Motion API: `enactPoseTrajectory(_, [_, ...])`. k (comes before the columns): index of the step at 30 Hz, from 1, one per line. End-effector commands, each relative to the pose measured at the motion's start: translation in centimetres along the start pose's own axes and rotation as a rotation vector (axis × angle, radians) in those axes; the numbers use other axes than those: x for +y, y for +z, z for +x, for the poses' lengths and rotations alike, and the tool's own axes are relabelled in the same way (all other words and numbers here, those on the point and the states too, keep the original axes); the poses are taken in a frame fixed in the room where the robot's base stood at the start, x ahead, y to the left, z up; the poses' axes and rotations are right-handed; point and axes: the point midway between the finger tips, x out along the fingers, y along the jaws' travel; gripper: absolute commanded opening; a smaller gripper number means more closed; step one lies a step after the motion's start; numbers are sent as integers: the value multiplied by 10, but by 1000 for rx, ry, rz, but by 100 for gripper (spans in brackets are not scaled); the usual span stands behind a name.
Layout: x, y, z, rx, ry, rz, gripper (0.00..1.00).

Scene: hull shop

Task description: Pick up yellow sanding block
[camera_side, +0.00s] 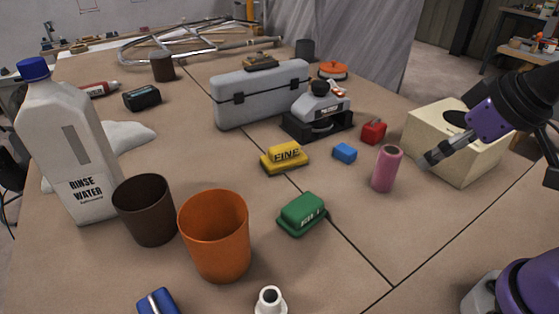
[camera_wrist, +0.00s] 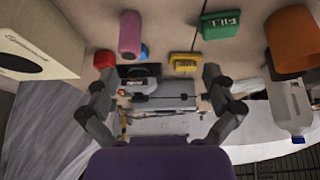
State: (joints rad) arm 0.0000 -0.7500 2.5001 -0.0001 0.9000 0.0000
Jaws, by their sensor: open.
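The yellow sanding block (camera_side: 284,158), marked "FINE", lies flat on the table near the middle in the side view. It also shows in the wrist view (camera_wrist: 184,62), ahead of the fingers and right of centre. My gripper (camera_side: 428,160) is at the right in the side view, in front of a cream box and well apart from the yellow block. In the wrist view my gripper (camera_wrist: 156,104) has its two fingers spread wide with nothing held between them.
A green block (camera_side: 302,214), pink cylinder (camera_side: 387,168), blue block (camera_side: 345,153) and red block (camera_side: 373,131) lie around the yellow one. A grey case (camera_side: 262,93) and a sander (camera_side: 318,110) stand behind. Orange (camera_side: 214,236) and brown (camera_side: 146,210) cups stand at front left.

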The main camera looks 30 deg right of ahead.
Motion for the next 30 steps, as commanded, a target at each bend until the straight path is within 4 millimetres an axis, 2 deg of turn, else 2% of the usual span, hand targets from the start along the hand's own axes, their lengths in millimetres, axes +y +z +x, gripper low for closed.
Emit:
enactPoseTrajectory(8, [0,-1,0,0,0,0,100])
enactPoseTrajectory(11, [-1,-10,0,-6,0,3,100])
enactPoseTrajectory(14, [-3,-35,2,-19,1,11,100])
enactPoseTrajectory(17, [-10,-73,12,-36,5,25,100])
enactPoseTrajectory(20, [-20,-114,34,-53,10,41,100])
enactPoseTrajectory(24, [-41,-160,78,-75,21,62,100])
enactPoseTrajectory(27, [-56,-182,112,-86,30,75,100])
enactPoseTrajectory(30, [-69,-194,142,-94,37,85,100])
